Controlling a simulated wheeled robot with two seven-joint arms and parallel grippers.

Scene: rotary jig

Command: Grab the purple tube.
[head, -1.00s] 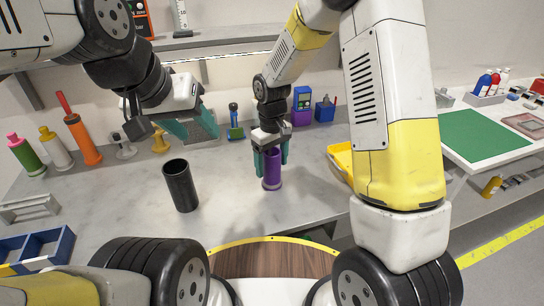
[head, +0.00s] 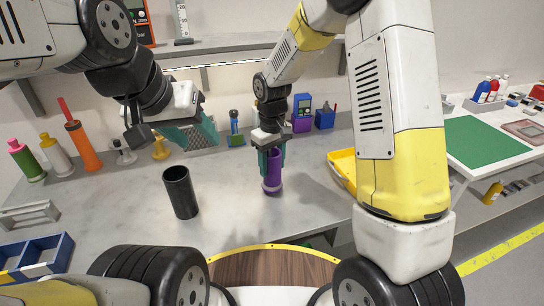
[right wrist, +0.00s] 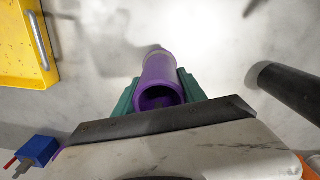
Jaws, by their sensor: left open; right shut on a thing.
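My left gripper (head: 172,135) is open and empty, held above the bench to the left, behind the black tube.
A black tube (head: 181,192) stands left of the purple one. Green, white and orange bottles (head: 84,145) stand at the back left. A yellow bin (head: 342,168) is to the right, and a blue divided tray (head: 40,252) at front left. Bare bench lies between the tubes.

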